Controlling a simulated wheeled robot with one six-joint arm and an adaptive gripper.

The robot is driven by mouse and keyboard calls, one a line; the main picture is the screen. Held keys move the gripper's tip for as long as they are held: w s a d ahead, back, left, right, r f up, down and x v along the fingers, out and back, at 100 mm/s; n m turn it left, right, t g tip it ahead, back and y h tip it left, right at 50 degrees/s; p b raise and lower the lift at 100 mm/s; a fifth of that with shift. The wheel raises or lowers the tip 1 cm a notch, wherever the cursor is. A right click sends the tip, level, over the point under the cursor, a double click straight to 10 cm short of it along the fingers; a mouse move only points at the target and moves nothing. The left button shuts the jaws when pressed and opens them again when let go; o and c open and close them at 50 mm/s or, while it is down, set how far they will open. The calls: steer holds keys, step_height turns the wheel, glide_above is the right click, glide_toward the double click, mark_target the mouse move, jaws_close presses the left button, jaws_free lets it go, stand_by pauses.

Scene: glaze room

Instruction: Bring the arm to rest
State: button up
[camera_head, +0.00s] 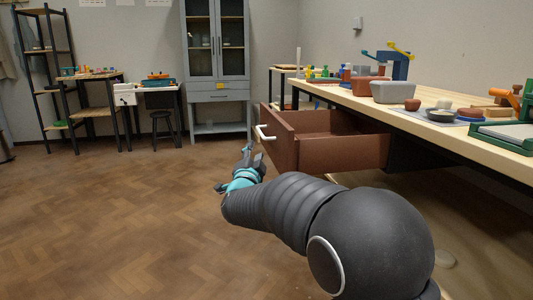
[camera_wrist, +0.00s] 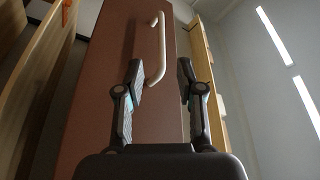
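My arm stretches out low in the head view, with my gripper (camera_head: 254,157) at its far end, just below and left of the open drawer's front. In the wrist view my gripper (camera_wrist: 160,70) has its two fingers spread, with nothing held between them. The pale bar handle (camera_wrist: 157,45) shows beyond and between the fingertips, on the brown drawer front (camera_wrist: 110,90). In the head view the handle (camera_head: 264,132) looks a little apart from the fingers. The brown drawer (camera_head: 335,150) is pulled out from under the worktable.
The long wooden worktable (camera_head: 445,133) on the right carries a grey bin (camera_head: 393,92), bowls and tools. A grey cabinet (camera_head: 217,70), a black stool (camera_head: 162,128) and shelves (camera_head: 45,65) stand at the back. The floor (camera_head: 110,220) to the left is clear.

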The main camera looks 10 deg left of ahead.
steer(key=s+a+f+n+g+y, duration=0.2)
steer(key=a+f+n+g, duration=0.1)
steer(key=f, duration=0.3)
steer(key=s+a+f+n+g+y, duration=0.2)
steer(key=a+f+n+g+y, duration=0.15)
steer(key=f, duration=0.25)
steer(key=s+d+f+n+g+p, duration=0.1)
steer(key=s+d+f+n+g, duration=0.45)
steer(key=s, duration=0.35)
steer(key=s+d+r+n+g+h+p, duration=0.1)
steer(key=s+d+r+g+h+p, duration=0.1)
steer(key=s+d, duration=1)
steer(key=s+d+r+g+h+p, duration=0.1)
steer(key=s+d+r+g+h, duration=0.15)
steer(key=s+d, duration=0.85)
steer(key=s+d+r+m+t+h+p, duration=0.1)
steer(key=s+d+r+m+t+p, duration=0.1)
steer(key=s+d+r, duration=0.3)
steer(key=s+d+p, duration=0.1)
steer(key=s+d, duration=0.1)
steer(key=d, duration=0.2)
steer(key=shift+s+d+r+h, duration=0.25)
steer(key=shift+s+r+h, duration=0.05)
steer(key=shift+r+h, duration=0.1)
